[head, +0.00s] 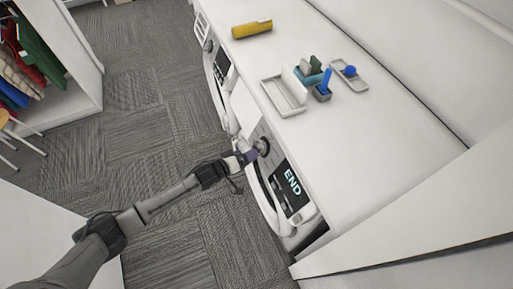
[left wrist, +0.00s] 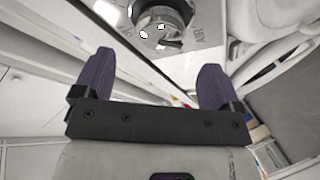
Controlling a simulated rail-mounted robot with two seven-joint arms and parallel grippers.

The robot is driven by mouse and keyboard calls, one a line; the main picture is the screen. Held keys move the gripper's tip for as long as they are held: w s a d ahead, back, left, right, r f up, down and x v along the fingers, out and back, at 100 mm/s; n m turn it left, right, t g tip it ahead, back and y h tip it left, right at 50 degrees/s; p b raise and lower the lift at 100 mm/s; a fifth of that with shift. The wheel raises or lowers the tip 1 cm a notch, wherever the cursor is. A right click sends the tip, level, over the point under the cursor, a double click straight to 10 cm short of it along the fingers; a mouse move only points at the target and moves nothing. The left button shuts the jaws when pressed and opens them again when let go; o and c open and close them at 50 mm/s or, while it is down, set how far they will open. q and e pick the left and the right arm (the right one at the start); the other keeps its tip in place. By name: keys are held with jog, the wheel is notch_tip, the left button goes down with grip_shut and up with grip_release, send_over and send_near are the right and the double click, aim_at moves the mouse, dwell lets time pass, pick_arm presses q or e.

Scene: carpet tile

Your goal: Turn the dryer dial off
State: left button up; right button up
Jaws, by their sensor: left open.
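The dryer (head: 300,213) stands under the white counter, with a lit display (head: 292,181) that reads END. Its round metallic dial (head: 262,146) is on the panel beside the display. In the left wrist view the dial (left wrist: 162,22) shows at the top, with part of a label reading AIR at its right. My left gripper (head: 245,158) is right in front of the dial in the head view. In the left wrist view its two purple fingers (left wrist: 153,78) are spread apart with nothing between them, and the dial lies beyond their tips. My right gripper is not in view.
A second machine (head: 217,62) stands farther back. On the counter (head: 385,140) are a yellow object (head: 252,28), a white tray (head: 283,97), small blue and green items (head: 312,76) and a dish (head: 348,75). Clothes hang at left.

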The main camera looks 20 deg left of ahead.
aim_at(261, 147)
pick_arm(q)
jog(key=shift+x, duration=3.15)
jog(key=c, duration=0.9)
